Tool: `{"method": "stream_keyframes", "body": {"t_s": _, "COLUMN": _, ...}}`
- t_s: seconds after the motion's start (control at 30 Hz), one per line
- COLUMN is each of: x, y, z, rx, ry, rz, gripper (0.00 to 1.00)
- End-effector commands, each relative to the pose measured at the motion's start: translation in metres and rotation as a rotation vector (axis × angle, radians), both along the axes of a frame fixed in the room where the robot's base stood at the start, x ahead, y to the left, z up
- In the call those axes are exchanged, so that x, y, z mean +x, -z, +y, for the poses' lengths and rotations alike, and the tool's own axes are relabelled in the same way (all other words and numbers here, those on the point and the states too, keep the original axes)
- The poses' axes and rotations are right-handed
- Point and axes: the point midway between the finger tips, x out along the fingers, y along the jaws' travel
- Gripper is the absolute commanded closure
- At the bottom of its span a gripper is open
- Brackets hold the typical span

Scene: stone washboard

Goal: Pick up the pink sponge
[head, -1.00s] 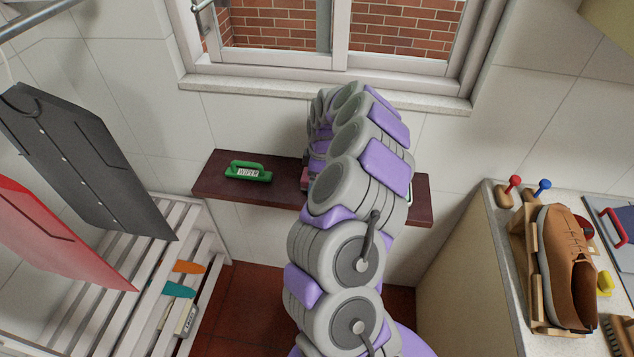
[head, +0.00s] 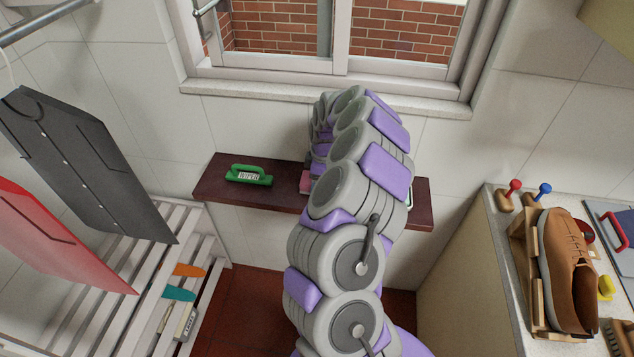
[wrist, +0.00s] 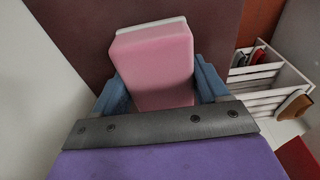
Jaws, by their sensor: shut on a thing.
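The pink sponge (wrist: 155,68) has a pale layer along its far edge. In the wrist view it sits between the two blue fingers of my gripper (wrist: 160,88), which is shut on it. In the head view only a small pink edge of the sponge (head: 305,182) shows at the dark wooden shelf, left of my arm. My arm hides the rest of it and my gripper there. I cannot tell whether the sponge touches the shelf.
The dark shelf (head: 285,197) is fixed under the window. A green-handled brush (head: 249,175) lies on its left part. A drying rack (head: 190,235) with hanging clothes is at left. A counter (head: 510,260) with a brown shoe (head: 566,265) is at right.

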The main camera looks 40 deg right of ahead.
Motion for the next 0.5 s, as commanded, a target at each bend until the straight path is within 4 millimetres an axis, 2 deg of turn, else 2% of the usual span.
{"method": "stream_keyframes", "body": {"t_s": 0.17, "x": 0.000, "y": -0.011, "z": -0.001, "rx": -0.001, "ry": 0.000, "rz": -0.001, "gripper": 0.55}}
{"method": "stream_keyframes", "body": {"t_s": 0.37, "x": 0.000, "y": -0.035, "z": 0.001, "rx": -0.003, "ry": -0.001, "rz": -0.001, "gripper": 0.55}}
{"method": "stream_keyframes", "body": {"t_s": 0.5, "x": -0.013, "y": -0.037, "z": 0.001, "rx": 0.000, "ry": 0.002, "rz": 0.002, "gripper": 0.55}}
